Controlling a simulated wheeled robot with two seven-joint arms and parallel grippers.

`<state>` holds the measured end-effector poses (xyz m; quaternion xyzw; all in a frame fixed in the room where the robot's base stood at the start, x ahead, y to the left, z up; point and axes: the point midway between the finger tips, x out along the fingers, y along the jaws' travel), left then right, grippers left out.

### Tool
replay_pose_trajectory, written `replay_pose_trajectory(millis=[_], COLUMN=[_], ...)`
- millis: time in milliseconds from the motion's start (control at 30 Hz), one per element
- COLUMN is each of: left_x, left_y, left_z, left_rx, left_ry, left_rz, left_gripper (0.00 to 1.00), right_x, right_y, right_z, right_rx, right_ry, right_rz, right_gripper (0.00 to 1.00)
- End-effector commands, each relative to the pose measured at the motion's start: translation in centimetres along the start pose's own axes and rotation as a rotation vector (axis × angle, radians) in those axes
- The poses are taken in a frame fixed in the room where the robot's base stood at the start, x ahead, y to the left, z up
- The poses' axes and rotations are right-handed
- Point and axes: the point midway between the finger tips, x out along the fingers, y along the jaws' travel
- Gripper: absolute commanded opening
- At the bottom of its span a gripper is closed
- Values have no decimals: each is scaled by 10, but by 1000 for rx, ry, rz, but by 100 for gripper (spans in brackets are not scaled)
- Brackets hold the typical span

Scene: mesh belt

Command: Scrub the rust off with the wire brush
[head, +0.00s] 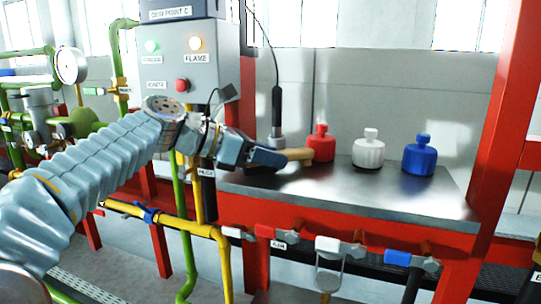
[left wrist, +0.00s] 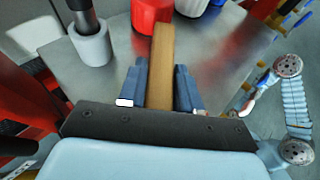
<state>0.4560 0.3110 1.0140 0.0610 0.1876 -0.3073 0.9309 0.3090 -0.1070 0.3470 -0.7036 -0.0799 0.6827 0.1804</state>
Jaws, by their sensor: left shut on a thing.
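My left gripper (head: 278,157) is above the grey metal tabletop (head: 400,195), shut on a pale wooden bar (head: 298,154), which looks like the wire brush's handle. In the left wrist view the wooden bar (left wrist: 161,60) runs between the two blue-grey fingers and points away toward the bottles. No bristles show, so I cannot tell where the brush head is. I cannot make out a rust patch in either view. An arm that seems to be my right one shows at the right of the left wrist view; its gripper end is too small to read.
Red (head: 321,145), white (head: 368,150) and blue (head: 420,156) bottles stand on the tabletop. A black torch-like tool (head: 277,108) stands upright in a holder behind my left gripper. A grey control box (head: 190,65) and a red post (head: 495,110) flank the table. Coloured valve handles line its front.

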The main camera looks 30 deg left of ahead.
Motion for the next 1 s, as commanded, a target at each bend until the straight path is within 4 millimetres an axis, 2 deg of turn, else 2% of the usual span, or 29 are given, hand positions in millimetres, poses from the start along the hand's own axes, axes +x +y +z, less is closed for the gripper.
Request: replay_pose_trajectory(millis=[33, 100, 400, 833, 1000], left_x=[-4, -8, -19, -22, -28], left_y=[0, 0, -1, -1, -1], left_z=[11, 19, 46, 53, 67], left_rx=[1, 2, 5, 3, 6], left_ry=[-2, -3, -5, -5, -6], left_rz=[0, 0, 0, 0, 1], left_gripper=[0, 0, 0, 0, 0], right_x=[-9, -15, -10, -10, -10], right_y=[-4, -6, -4, -4, -4], right_z=[0, 0, 0, 0, 0], right_rx=[0, 0, 0, 0, 0], right_ry=[0, 0, 0, 0, 0], right_rz=[0, 0, 0, 0, 0], right_gripper=[43, 43, 43, 43, 43])
